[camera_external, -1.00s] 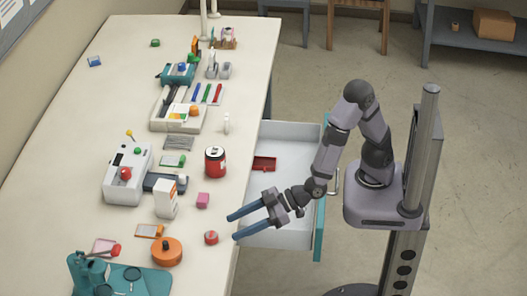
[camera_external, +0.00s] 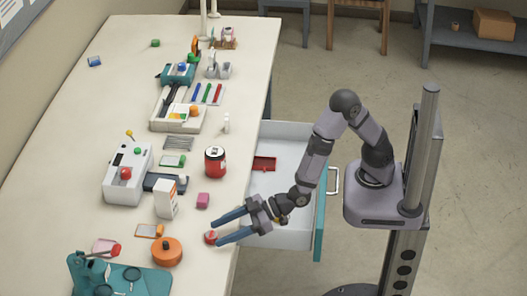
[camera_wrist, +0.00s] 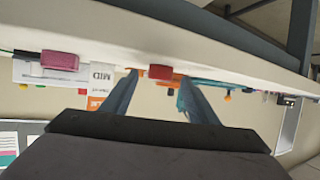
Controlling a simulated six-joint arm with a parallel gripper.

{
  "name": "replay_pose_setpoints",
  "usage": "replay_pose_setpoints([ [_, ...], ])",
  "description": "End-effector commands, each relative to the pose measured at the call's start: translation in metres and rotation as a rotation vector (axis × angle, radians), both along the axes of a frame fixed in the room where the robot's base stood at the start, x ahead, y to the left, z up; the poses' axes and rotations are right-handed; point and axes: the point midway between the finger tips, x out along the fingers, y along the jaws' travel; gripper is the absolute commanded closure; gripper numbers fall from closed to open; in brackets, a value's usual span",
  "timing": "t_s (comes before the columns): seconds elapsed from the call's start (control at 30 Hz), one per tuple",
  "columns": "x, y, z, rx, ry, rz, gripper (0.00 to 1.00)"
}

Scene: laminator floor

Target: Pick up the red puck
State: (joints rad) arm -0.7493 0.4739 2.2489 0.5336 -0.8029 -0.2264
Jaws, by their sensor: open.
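The red puck (camera_external: 210,237) is a small, short red piece lying on the pale table near its front edge. It also shows in the wrist view (camera_wrist: 161,72), between the tips of my two fingers. My gripper (camera_external: 215,232) is open, with two blue fingers reaching in over the table edge from the right. In the external view the puck is at the fingertips, close to the lower finger. I cannot tell whether a finger touches it. Nothing is held.
A pink block (camera_external: 203,200) and an orange round container (camera_external: 166,251) stand near the puck. A white carton (camera_external: 165,199) and a red can (camera_external: 215,161) stand farther back. An open drawer (camera_external: 285,145) lies beneath my arm. Bare table lies to the left.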

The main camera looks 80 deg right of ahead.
Motion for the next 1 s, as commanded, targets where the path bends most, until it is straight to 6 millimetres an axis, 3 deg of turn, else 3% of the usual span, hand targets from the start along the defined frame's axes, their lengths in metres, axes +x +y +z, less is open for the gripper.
replay_pose_setpoints([
  [0.2, 0.017, 0.006, -0.008, 0.0, 0.001, -0.001, 0.46],
  [0.47, 0.019, 0.007, -0.008, 0.001, 0.0, 0.0, 0.46],
  [0.5, 0.019, 0.007, -0.008, 0.001, 0.0, 0.0, 0.48],
  [0.67, 0.019, 0.007, -0.008, 0.001, 0.0, 0.0, 0.86],
  [0.7, 0.019, 0.007, -0.008, 0.001, 0.0, 0.0, 0.9],
  [1.0, 0.019, 0.007, -0.006, 0.001, -0.001, 0.0, 0.9],
])
